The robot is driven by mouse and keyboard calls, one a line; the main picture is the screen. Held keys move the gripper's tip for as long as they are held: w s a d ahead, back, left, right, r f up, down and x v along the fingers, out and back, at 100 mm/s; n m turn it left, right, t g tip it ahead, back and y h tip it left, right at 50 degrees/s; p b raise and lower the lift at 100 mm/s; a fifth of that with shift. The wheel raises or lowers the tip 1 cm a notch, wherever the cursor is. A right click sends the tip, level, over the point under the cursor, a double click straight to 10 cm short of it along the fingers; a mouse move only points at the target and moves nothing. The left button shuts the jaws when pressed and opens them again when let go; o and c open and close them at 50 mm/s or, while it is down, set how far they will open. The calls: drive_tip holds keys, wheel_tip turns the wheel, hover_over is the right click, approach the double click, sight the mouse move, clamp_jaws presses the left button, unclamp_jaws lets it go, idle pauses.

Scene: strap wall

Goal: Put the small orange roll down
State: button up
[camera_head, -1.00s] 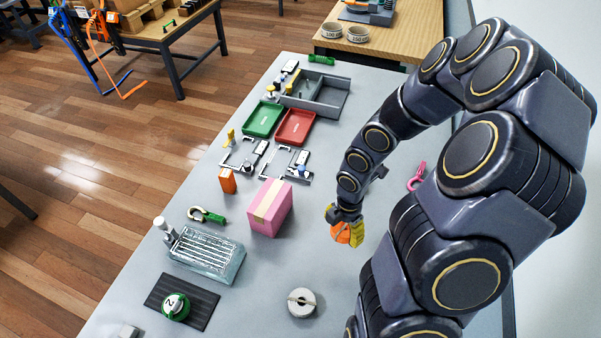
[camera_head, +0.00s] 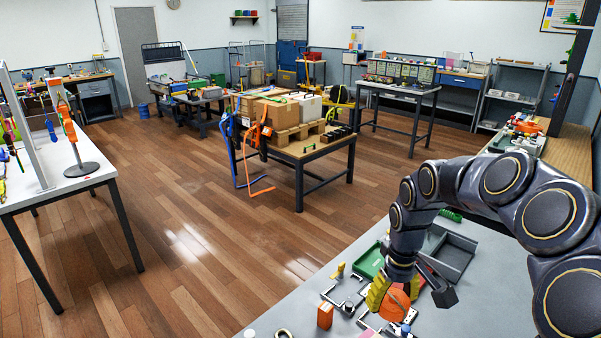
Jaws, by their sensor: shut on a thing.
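The small orange roll (camera_head: 392,304) is between the yellow fingers of my gripper (camera_head: 393,296). My gripper is shut on it, pointing down over the near grey table (camera_head: 290,318). The roll appears above the small fixtures there; its exact height over the tabletop I cannot tell. The fingers and my arm hide part of the roll and of the table behind it.
A green tray (camera_head: 368,262) and a grey divided bin (camera_head: 455,252) stand behind my gripper. A small orange box (camera_head: 325,315) stands to its left. Low metal fixtures (camera_head: 345,300) lie close by. A table with cardboard boxes (camera_head: 268,108) stands farther off.

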drive_tip(key=w+a+r+m, duration=0.1)
drive_tip(key=a+r+m, duration=0.2)
drive_tip(key=a, duration=0.3)
drive_tip(key=shift+w+a+r, duration=0.2)
drive_tip(key=shift+w+r, duration=0.15)
drive_tip(key=shift+r, duration=0.25)
drive_tip(key=shift+d, duration=0.1)
drive_tip(key=shift+f, duration=0.1)
drive_tip(key=shift+s+a+f+n, duration=0.9)
drive_tip(key=shift+s+f, duration=1.5)
drive_tip(key=shift+f, duration=2.3)
drive_tip(key=shift+s+a+f+n, duration=0.3)
drive_tip(key=shift+s+f+n, duration=1.6)
drive_tip(key=shift+f, duration=2.75)
drive_tip(key=shift+s+a+f+n, duration=0.65)
drive_tip(key=shift+s+f, duration=2.2)
drive_tip(key=shift+f, duration=1.85)
drive_tip(key=shift+f, duration=0.15)
